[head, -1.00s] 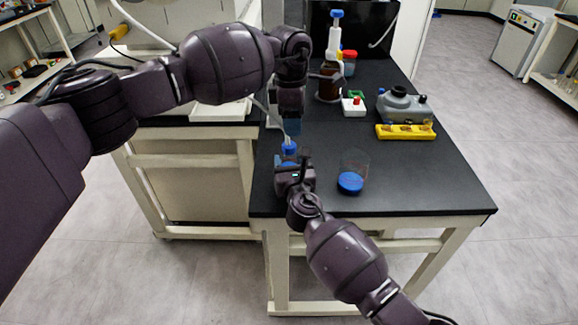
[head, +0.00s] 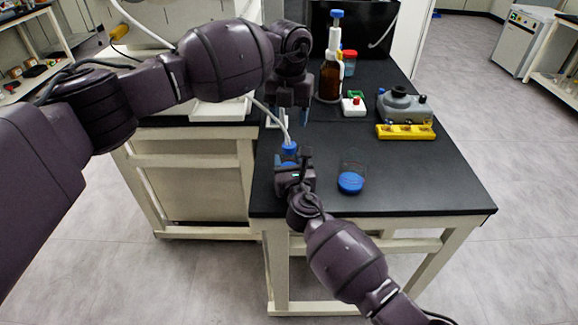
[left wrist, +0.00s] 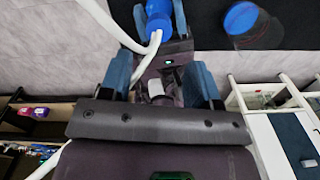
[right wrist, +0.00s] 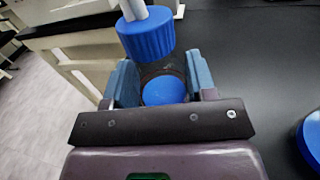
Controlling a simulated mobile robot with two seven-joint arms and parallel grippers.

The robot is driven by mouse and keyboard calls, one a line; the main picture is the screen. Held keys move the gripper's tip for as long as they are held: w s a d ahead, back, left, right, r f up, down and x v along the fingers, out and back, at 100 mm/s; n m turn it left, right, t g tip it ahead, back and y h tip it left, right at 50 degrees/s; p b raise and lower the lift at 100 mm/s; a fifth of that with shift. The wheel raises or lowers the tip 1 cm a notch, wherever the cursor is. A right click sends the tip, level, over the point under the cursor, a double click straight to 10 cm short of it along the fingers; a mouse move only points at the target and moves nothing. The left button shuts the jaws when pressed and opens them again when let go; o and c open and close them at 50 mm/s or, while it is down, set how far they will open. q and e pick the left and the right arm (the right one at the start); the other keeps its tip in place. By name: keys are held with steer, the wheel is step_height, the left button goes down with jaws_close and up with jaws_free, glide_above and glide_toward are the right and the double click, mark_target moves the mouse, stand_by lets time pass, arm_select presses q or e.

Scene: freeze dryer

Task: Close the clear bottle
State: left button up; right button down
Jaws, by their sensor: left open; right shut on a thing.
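My right gripper (head: 293,168) is shut on a clear bottle (right wrist: 165,86) near the front left of the black table. The bottle shows blue between the fingers in the right wrist view. I cannot tell whether the cap is seated. My left gripper (head: 291,113) is open and empty above the cap, pointing down.
A second clear container with a blue lower end (head: 350,181) stands right of my right gripper. A brown bottle (head: 329,82), a small white box (head: 353,106), a grey device (head: 403,105) and a yellow rack (head: 405,132) stand farther back. The front right table is clear.

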mark_target(289, 145)
arm_select(q)
steer(key=shift+n, duration=1.3)
steer(key=shift+f, duration=4)
